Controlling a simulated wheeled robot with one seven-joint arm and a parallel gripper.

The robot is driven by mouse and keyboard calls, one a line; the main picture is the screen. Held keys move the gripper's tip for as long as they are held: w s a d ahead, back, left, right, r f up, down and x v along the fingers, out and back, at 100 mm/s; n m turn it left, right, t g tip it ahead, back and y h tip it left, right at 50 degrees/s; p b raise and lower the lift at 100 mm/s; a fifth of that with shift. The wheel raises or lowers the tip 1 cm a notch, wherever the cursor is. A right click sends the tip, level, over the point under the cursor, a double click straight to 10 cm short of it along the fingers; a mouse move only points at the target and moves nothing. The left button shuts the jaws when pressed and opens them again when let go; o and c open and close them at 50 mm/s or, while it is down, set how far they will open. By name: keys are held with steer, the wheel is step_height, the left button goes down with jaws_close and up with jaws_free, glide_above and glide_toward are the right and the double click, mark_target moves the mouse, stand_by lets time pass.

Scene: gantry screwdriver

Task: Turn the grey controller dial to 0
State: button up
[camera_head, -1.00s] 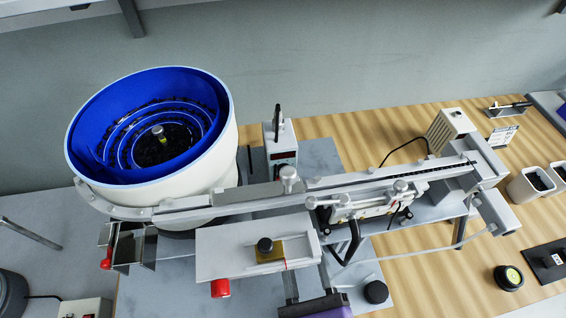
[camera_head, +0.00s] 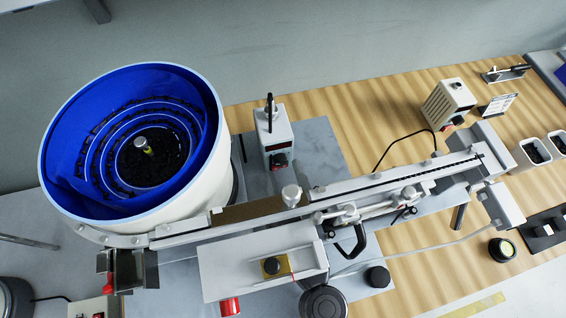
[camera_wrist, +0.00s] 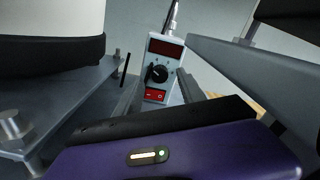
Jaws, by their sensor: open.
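The grey controller (camera_head: 275,129) stands upright behind the feeder rail, near the middle of the head view. Its dark dial (camera_head: 280,160) is on the front face, below a display. In the wrist view the controller (camera_wrist: 178,72) is straight ahead, with a red display on top, the black dial (camera_wrist: 156,74) in the middle and a red switch below. The dial's setting is too small to read. My gripper (camera_wrist: 160,87) is open and empty, its two grey fingers apart on either side of the controller in the picture. It is still short of the dial, not touching it.
A large white bowl feeder with a blue inside (camera_head: 60,130) stands left of the controller. The metal rail (camera_head: 390,182) crosses in front of it. A beige box (camera_head: 446,104) stands further right. In the wrist view, a grey beam (camera_wrist: 255,75) lies close on the right.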

steer(key=shift+x, duration=1)
jaws_close()
steer(key=shift+d+r+n+p, duration=0.1)
steer(key=shift+r+n+p, duration=0.05)
steer(key=shift+n+p, duration=1.1)
steer(key=shift+n, duration=1.05)
